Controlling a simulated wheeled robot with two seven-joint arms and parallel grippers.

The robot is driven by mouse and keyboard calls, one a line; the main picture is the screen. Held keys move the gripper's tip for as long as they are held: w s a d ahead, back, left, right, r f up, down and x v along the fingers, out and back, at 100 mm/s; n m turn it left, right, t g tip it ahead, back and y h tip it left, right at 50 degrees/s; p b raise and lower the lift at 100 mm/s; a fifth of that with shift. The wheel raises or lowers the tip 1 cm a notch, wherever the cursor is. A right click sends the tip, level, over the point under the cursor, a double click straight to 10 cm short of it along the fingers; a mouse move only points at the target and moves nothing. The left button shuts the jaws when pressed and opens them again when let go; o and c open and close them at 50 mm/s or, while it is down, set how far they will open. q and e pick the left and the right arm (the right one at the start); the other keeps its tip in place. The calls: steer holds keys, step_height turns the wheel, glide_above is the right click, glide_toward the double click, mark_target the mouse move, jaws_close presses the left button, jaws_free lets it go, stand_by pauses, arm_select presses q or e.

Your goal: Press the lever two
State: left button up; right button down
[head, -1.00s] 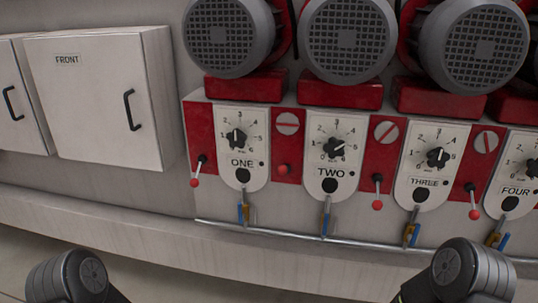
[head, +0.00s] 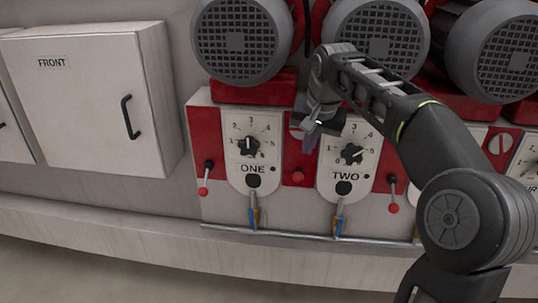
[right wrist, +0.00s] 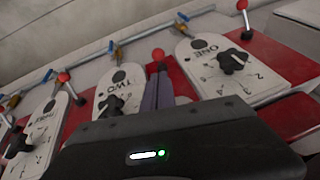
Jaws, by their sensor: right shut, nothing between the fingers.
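Lever two, with its red ball (head: 298,176), is on the red panel between the white plates marked ONE (head: 252,190) and TWO (head: 345,186). Its short look in the head view differs from the neighbouring levers, which hang down with black stems showing. My right gripper (head: 310,143) is shut and empty, just above the ball, fingers pointing down. In the right wrist view the fingers (right wrist: 158,92) point at the lever's red ball (right wrist: 158,54), close to it; I cannot tell whether they touch. My left gripper is out of view.
Lever one (head: 203,190) and lever three (head: 393,208) stand on either side. Large grey motors (head: 242,42) bulge out above the panel. Valves with blue handles (head: 252,217) and a pipe run below. A white cabinet (head: 85,95) is at left.

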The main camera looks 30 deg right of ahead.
mark_target(302, 174)
steer(key=shift+s+d+r, duration=0.1)
steer(key=shift+s+r, duration=0.05)
steer(key=shift+r, duration=0.5)
steer(key=p+x, duration=0.1)
steer(key=x, duration=0.9)
steer(key=shift+f, duration=0.15)
